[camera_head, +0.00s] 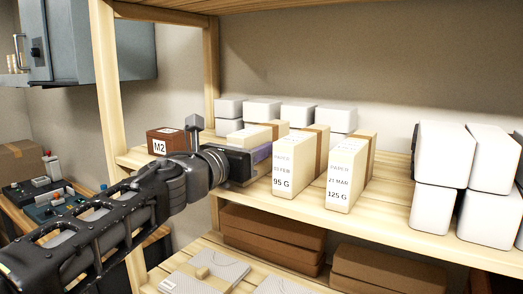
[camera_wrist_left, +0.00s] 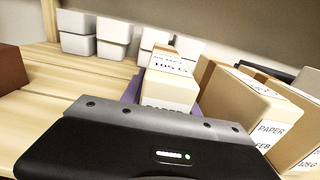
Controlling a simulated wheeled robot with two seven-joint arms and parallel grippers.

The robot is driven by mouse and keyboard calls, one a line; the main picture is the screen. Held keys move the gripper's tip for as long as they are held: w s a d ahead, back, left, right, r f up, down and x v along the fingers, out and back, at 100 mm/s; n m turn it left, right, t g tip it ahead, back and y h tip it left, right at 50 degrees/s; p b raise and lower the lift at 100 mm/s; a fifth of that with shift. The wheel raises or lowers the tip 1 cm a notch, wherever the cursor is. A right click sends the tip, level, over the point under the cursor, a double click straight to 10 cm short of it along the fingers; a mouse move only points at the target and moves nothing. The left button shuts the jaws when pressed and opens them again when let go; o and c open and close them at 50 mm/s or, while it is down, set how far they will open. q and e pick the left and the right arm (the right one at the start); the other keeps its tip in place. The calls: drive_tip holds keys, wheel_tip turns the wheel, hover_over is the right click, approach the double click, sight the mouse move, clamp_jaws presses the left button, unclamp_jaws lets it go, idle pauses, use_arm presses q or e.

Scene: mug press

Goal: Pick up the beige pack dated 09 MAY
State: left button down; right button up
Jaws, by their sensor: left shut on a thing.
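My left gripper (camera_head: 258,155) reaches the shelf in the head view and is shut on a beige pack (camera_head: 257,133). In the left wrist view the pack (camera_wrist_left: 169,90) sits between the purple fingers, with a printed label on its top; I cannot read its date. To its right stand a beige pack marked 95 G (camera_head: 287,176), its date hard to read but seemingly FEB, and a beige pack marked 125 G (camera_head: 341,187), seemingly dated MAR. The gripper body hides the held pack's front. My right gripper is not in view.
White containers (camera_head: 262,110) stand in a row behind the packs, and more white boxes (camera_head: 431,208) stand at the right. A brown box marked M2 (camera_head: 167,142) is left of my gripper. A wooden post (camera_head: 105,80) rises at the left. Brown boxes (camera_head: 270,240) lie on the shelf below.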

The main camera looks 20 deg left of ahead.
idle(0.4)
use_arm(q)
wheel_tip(320, 180, up, 10)
drive_tip(key=p, duration=0.6)
drive_tip(key=shift+r+p, duration=0.1)
drive_tip(key=shift+p, duration=0.2)
